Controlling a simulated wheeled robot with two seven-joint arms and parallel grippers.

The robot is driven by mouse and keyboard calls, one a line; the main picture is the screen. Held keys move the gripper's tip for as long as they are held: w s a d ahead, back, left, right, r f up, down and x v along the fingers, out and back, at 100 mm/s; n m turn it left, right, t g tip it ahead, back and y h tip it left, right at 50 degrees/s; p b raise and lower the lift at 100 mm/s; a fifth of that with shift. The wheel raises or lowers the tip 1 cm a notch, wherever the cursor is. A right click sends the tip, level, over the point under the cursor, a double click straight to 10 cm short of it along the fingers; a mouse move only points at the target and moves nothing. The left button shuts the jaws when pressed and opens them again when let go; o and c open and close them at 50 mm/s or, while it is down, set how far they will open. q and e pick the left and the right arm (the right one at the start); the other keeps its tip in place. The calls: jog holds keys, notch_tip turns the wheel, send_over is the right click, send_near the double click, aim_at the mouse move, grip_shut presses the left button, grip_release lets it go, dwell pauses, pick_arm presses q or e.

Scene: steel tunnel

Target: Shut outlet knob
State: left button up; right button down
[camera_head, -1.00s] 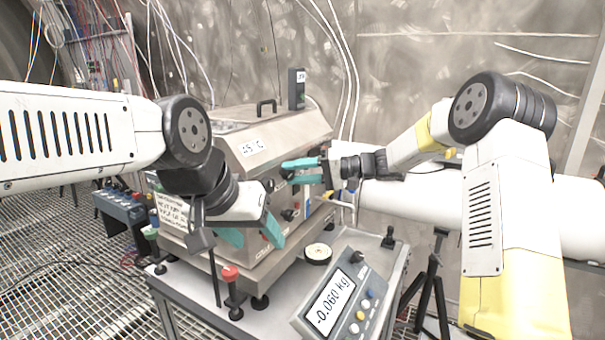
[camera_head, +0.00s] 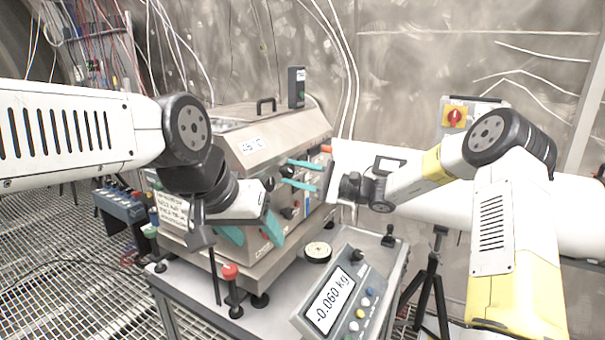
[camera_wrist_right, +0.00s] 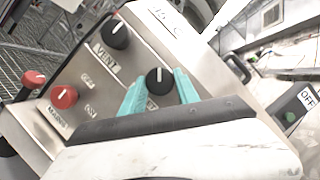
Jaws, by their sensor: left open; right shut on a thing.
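The machine's sloped steel front panel (camera_wrist_right: 88,75) carries several knobs. My right gripper (camera_wrist_right: 160,76) is shut on a black knob (camera_wrist_right: 159,83) with a white mark, one teal finger on each side. The label under this knob is mostly hidden by the fingers, so I cannot read it. In the head view, my right gripper (camera_head: 284,172) is at the panel's right part. My left gripper (camera_head: 252,236) is open, its teal fingers low in front of the panel and holding nothing visible.
A black knob marked VENT (camera_wrist_right: 116,35) and a red knob (camera_wrist_right: 63,97) sit left of the held knob. A scale (camera_head: 345,300), a small round dish (camera_head: 317,252) and a red-topped post (camera_head: 231,285) stand before the machine.

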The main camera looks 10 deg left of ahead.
jog(key=m+t, duration=0.1)
jog(key=m, duration=0.2)
jog(key=m+t+y, duration=0.1)
jog(key=m, duration=0.2)
jog(key=shift+f, duration=0.2)
jog(key=m+t, duration=0.2)
jog(key=m, duration=0.1)
jog(key=m+t, duration=0.2)
jog(key=m, duration=0.1)
jog(key=shift+s+m, duration=0.15)
jog(key=shift+m, duration=0.15)
jog(key=c, duration=0.9)
grip_release()
jog(key=v, duration=0.7)
jog(key=shift+d+f, duration=0.2)
jog(key=shift+d, duration=0.1)
jog(key=shift+s, duration=0.15)
